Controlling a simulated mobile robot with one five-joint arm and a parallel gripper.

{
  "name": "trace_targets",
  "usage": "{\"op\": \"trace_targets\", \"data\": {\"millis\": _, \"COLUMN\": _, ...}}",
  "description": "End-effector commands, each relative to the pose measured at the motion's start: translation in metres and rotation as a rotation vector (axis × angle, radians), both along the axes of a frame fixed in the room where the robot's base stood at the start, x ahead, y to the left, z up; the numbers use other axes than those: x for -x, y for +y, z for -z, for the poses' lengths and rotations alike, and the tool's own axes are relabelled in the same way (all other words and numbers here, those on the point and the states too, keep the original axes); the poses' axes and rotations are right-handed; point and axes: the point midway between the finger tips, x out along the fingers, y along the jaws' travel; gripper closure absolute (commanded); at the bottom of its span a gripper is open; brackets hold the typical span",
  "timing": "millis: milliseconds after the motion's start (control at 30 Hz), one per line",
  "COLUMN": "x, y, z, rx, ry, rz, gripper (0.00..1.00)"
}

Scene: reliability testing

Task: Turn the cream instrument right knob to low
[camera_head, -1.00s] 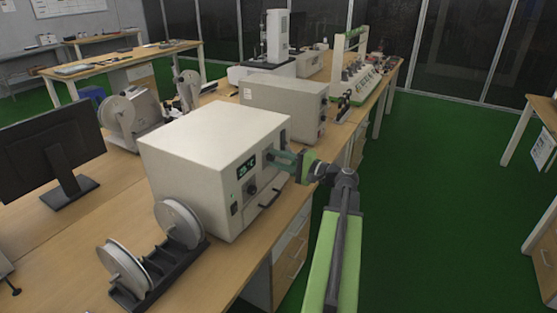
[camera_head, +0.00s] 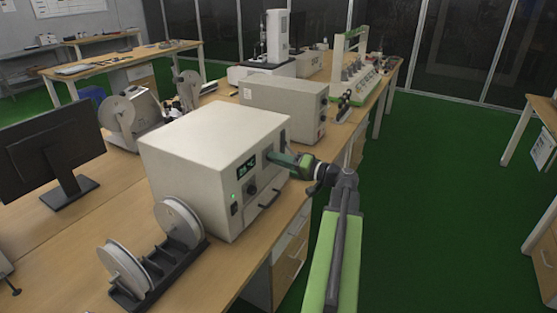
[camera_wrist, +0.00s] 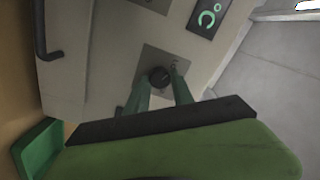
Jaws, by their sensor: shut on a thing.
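The cream instrument (camera_head: 190,165) is a boxy unit on the wooden bench, with a lit green display (camera_head: 246,167) on its front. A dark left knob (camera_head: 250,189) sits below the display. My gripper (camera_head: 276,157) is at the right part of this front face, and its fingers hide the right knob in the head view. In the wrist view the round black right knob (camera_wrist: 158,77) sits on a grey square plate, between the two green fingertips of my gripper (camera_wrist: 163,80). My gripper is shut on it. The knob's pointer and markings are too small to read.
A dark handle (camera_head: 268,199) sticks out low on the front face. A grey box instrument (camera_head: 282,103) stands behind. A spool rack (camera_head: 160,272) stands at the near left, beside a monitor (camera_head: 52,150). Green floor (camera_head: 430,200) to the right is clear.

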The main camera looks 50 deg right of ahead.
Motion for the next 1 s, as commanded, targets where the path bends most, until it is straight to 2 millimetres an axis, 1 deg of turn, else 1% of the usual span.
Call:
{"op": "trace_targets", "data": {"millis": 500, "x": 0.0001, "y": 0.0001, "z": 0.0004, "rx": 0.019, "ry": -0.003, "rz": 0.0, "gripper": 1.0}}
{"op": "trace_targets", "data": {"millis": 533, "x": 0.0001, "y": 0.0001, "z": 0.0004, "rx": 0.019, "ry": -0.003, "rz": 0.0, "gripper": 0.69}}
{"op": "trace_targets", "data": {"millis": 667, "x": 0.0002, "y": 0.0, "z": 0.0003, "rx": 0.018, "ry": -0.003, "rz": 0.0, "gripper": 0.52}}
{"op": "trace_targets", "data": {"millis": 700, "x": 0.0002, "y": 0.0, "z": 0.0003, "rx": 0.018, "ry": -0.003, "rz": 0.0, "gripper": 0.5}}
{"op": "trace_targets", "data": {"millis": 1000, "x": 0.0024, "y": -0.0008, "z": 0.0001, "rx": 0.017, "ry": -0.004, "rz": 0.001, "gripper": 0.5}}
